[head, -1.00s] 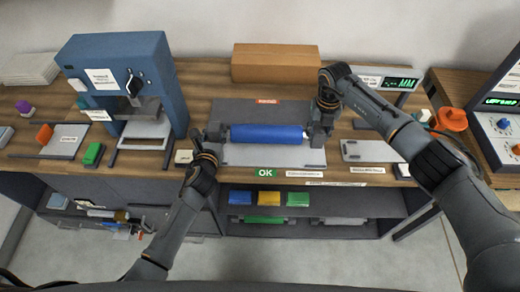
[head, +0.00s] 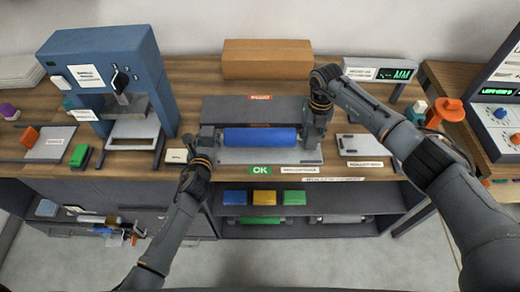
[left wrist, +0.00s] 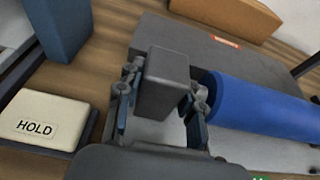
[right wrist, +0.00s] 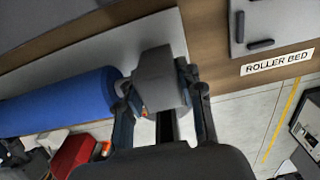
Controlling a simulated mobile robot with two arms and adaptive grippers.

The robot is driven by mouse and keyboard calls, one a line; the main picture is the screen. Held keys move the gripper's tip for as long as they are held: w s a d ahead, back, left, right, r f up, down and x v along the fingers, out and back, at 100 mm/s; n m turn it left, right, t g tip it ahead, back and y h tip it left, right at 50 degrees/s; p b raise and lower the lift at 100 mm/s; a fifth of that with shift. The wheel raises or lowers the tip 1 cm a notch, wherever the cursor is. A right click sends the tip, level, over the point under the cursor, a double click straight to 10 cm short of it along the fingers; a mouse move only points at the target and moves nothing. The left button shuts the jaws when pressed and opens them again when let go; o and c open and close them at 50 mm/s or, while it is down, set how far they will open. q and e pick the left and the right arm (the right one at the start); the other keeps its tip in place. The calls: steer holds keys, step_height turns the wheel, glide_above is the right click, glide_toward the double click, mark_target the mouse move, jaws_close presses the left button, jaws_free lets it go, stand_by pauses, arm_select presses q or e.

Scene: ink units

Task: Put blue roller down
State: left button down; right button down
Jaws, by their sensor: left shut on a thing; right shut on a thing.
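The blue roller (head: 262,139) lies level across the grey fixture (head: 262,156), lengthwise left to right. I cannot tell whether it touches the fixture. My left gripper (head: 207,143) is at its left end, shut on a grey end block (left wrist: 165,82). The blue barrel (left wrist: 255,104) is right of those fingers in the left wrist view. My right gripper (head: 315,138) is at its other end, shut on a matching grey block (right wrist: 158,80). The barrel (right wrist: 62,102) shows left of those fingers in the right wrist view.
A green OK label (head: 262,170) is on the fixture's front. A blue press (head: 95,85) stands left, a cardboard box (head: 267,59) behind. A HOLD pad (left wrist: 42,118) is beside my left gripper. A roller bed plate (head: 363,145) lies right. Colored blocks sit on the shelf below.

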arm_select(q)
steer(key=shift+f+b, duration=0.5)
steer(key=shift+f, duration=0.1)
arm_select(e)
steer(key=shift+d+f, duration=0.1)
steer(key=shift+f, duration=0.6)
arm_select(q)
steer(key=c, duration=0.8)
jaws_free()
steer(key=shift+r, duration=0.1)
steer(key=shift+c, duration=0.2)
arm_select(e)
steer(key=c, duration=0.8)
jaws_free()
steer(key=shift+r, duration=0.15)
steer(key=shift+c, duration=0.2)
arm_select(q)
steer(key=shift+r, duration=0.1)
arm_select(e)
steer(key=shift+r, duration=0.1)
